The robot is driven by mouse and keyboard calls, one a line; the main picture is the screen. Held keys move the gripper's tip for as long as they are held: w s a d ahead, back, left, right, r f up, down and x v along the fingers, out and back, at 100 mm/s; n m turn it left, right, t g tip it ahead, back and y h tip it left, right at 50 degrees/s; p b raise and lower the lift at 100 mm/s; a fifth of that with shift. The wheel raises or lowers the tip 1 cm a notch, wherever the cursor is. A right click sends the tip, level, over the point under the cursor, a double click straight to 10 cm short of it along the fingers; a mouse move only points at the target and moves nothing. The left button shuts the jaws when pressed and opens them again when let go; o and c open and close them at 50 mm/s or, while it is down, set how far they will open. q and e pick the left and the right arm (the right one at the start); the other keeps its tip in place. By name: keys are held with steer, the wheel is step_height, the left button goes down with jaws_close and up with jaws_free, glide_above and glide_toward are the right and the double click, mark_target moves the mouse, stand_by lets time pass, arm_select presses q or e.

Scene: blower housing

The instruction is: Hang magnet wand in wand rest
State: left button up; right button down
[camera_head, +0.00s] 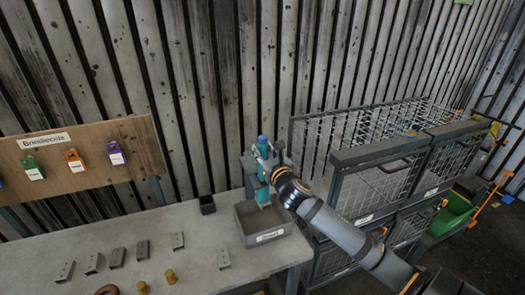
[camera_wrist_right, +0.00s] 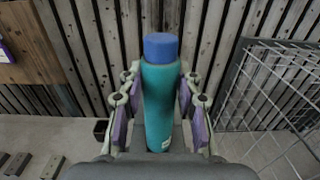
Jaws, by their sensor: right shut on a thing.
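The magnet wand (camera_head: 262,152) has a teal body and a blue top end. It stands roughly upright above the grey bin at the table's right end. My right gripper (camera_head: 268,172) is shut on it. In the right wrist view the wand (camera_wrist_right: 158,105) sits between the two purple-padded fingers of my right gripper (camera_wrist_right: 158,112). A grey upright shape (camera_head: 248,172) shows just left of the wand; I cannot tell whether it is the wand rest or whether the wand touches it. My left gripper is not in view.
The grey bin (camera_head: 242,232) with a label stands on the table (camera_head: 200,262). A small black box (camera_head: 207,204) is left of it. Several grey blocks and brass pieces lie further left. A wire-mesh cage (camera_head: 385,190) stands to the right. A wooden board (camera_head: 140,150) with coloured tags is behind.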

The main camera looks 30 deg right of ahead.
steer(key=shift+s+a+r, duration=0.2)
steer(key=shift+s+a, duration=0.15)
steer(key=shift+w+d+f, duration=0.15)
steer(key=shift+w+d, duration=0.1)
steer(key=shift+w, duration=0.05)
steer(key=c, duration=1.2)
jaws_free()
steer(key=shift+w+d+f, duration=0.1)
steer(key=o, duration=0.4)
steer(key=shift+c, duration=0.2)
steer(key=shift+s, duration=0.2)
steer(key=v, duration=0.5)
steer(key=shift+s, duration=0.9)
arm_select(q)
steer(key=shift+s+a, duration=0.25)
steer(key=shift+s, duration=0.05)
arm_select(e)
steer(key=shift+s+a, duration=0.25)
steer(key=shift+a, duration=0.15)
steer(key=shift+s, duration=0.15)
